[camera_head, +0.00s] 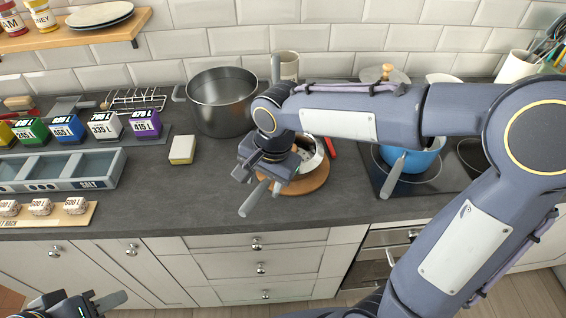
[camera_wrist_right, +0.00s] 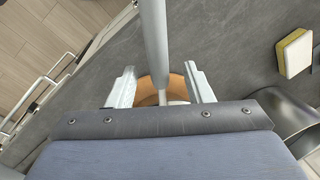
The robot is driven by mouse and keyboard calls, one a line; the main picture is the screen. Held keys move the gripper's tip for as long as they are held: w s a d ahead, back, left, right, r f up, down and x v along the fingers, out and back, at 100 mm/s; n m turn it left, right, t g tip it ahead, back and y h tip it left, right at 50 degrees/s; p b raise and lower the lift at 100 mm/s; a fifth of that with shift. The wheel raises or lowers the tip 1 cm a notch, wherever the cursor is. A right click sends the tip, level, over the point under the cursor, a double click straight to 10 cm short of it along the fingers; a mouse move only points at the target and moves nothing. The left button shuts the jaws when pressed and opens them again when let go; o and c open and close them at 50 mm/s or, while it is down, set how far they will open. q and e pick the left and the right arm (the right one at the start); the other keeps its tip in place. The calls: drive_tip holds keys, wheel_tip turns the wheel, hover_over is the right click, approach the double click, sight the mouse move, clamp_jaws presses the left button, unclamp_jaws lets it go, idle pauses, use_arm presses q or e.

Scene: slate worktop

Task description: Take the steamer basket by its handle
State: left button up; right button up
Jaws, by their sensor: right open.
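The steamer basket (camera_head: 317,160), a light metal bowl with holes, sits on a round wooden board (camera_head: 312,183) and is partly hidden by my right gripper. Its grey handle (camera_head: 250,203) points toward the front of the worktop. My right gripper (camera_head: 260,180) is open above the handle. In the right wrist view, the handle (camera_wrist_right: 155,40) runs between the two spread fingers of the right gripper (camera_wrist_right: 159,72); I cannot tell that either finger touches it. My left gripper (camera_head: 100,305) is low at the bottom left, away from the basket, and partly out of frame.
A large dark pot (camera_head: 222,105) stands behind, left of the basket. A yellow and white sponge (camera_head: 182,150) lies to the left. A blue saucepan (camera_head: 415,160) is on the hob at right. A grey tray (camera_head: 62,170) is farther left. The worktop in front is clear.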

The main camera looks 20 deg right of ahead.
drive_tip(key=shift+w+f, duration=0.25)
drive_tip(key=shift+f, duration=0.95)
drive_tip(key=shift+r, duration=0.1)
clamp_jaws()
